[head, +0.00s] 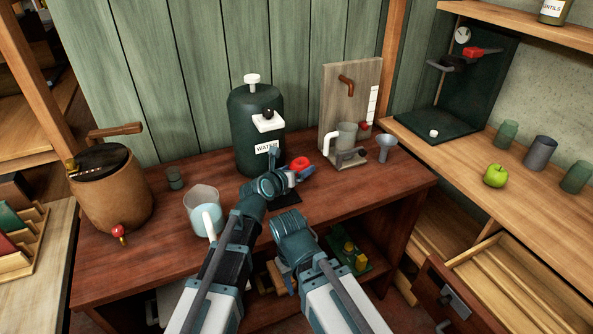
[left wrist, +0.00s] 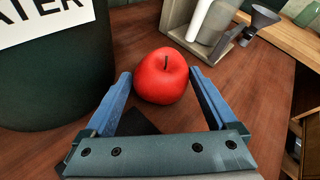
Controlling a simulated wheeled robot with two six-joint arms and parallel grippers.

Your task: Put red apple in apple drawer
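The red apple (head: 299,163) stands on the dark red-brown table, just right of the water tank. In the left wrist view the apple (left wrist: 162,75) sits between and slightly beyond the tips of my open left gripper (left wrist: 160,82), stem up. In the head view my left gripper (head: 298,174) partly hides the apple. I cannot tell whether a finger touches it. My right gripper (head: 293,228) is over the table's front edge, its fingers hidden. An open drawer (head: 520,290) with a slatted inside is at lower right; no apple label shows on it.
The water tank (head: 256,135) stands close left of the apple. A jug (head: 203,205), a barrel (head: 110,190), a wooden stand (head: 350,100) and a funnel (head: 386,145) are also on the table (head: 330,200). A green apple (head: 495,176) and several cups are on the right counter.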

